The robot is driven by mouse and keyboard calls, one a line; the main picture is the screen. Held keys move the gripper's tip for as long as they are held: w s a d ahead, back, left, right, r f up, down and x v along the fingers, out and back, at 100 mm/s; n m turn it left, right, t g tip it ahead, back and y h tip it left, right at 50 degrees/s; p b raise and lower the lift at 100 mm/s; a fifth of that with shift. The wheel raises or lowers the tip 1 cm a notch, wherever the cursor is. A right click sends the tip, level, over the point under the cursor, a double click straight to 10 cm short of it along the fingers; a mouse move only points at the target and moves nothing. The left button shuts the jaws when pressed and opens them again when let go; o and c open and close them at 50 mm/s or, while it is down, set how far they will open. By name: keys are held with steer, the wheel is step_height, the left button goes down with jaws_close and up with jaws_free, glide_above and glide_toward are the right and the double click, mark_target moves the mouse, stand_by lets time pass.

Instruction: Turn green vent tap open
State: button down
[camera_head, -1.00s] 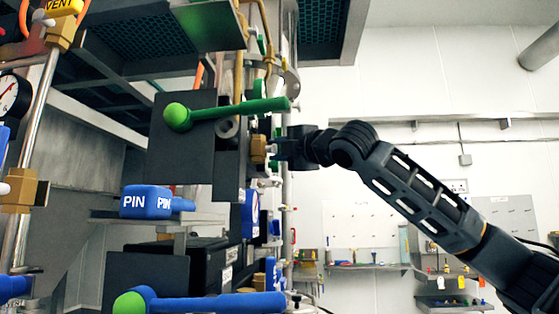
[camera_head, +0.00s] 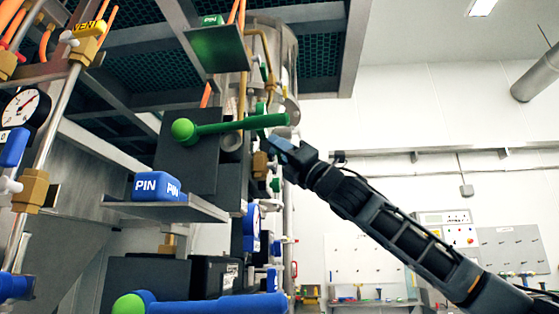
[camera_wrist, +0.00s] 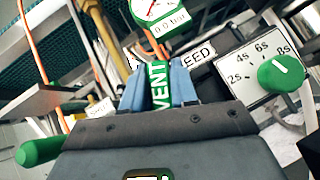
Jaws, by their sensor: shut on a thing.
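The green vent tap (camera_wrist: 158,88), marked VENT in white, sits between the two blue-grey fingers of my gripper (camera_wrist: 160,75) in the wrist view. The fingers are shut on it, one on each side. In the head view my gripper (camera_head: 279,150) reaches up from the right, beside the equipment column and just under the end of a long green lever. The tap itself is mostly hidden there by the gripper, so its exact turn angle cannot be told.
The long green lever (camera_head: 238,125) is close above my gripper; a green end (camera_wrist: 40,151) shows left in the wrist view. A dial with a green knob (camera_wrist: 281,75) is at right. A blue PIN block (camera_head: 158,187) sits on a shelf. Open room lies right.

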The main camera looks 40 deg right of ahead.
steer(key=shift+s+a+n+g+y+b, duration=0.3)
steer(key=shift+n+g+y, duration=0.35)
steer(key=shift+n+y, duration=0.9)
steer(key=shift+s+a+n+g+y+b, duration=0.15)
steer(key=shift+n+g+y+b, duration=0.35)
steer(key=shift+n+y, duration=1)
steer(key=shift+s+a+n+g+y+b, duration=0.1)
steer(key=shift+a+n+g+y+b, duration=0.15)
steer(key=shift+n+g+y, duration=0.9)
steer(key=shift+a+r+n+t+y, duration=0.1)
steer(key=shift+n+t+y, duration=0.2)
steer(key=shift+n, duration=0.6)
steer(key=c, duration=1)
jaws_free()
steer(key=shift+o, duration=0.2)
steer(key=shift+s, duration=0.1)
steer(key=b+v, duration=0.1)
steer(key=v, duration=0.6)
steer(key=shift+s+f, duration=0.2)
steer(key=shift+f, duration=0.05)
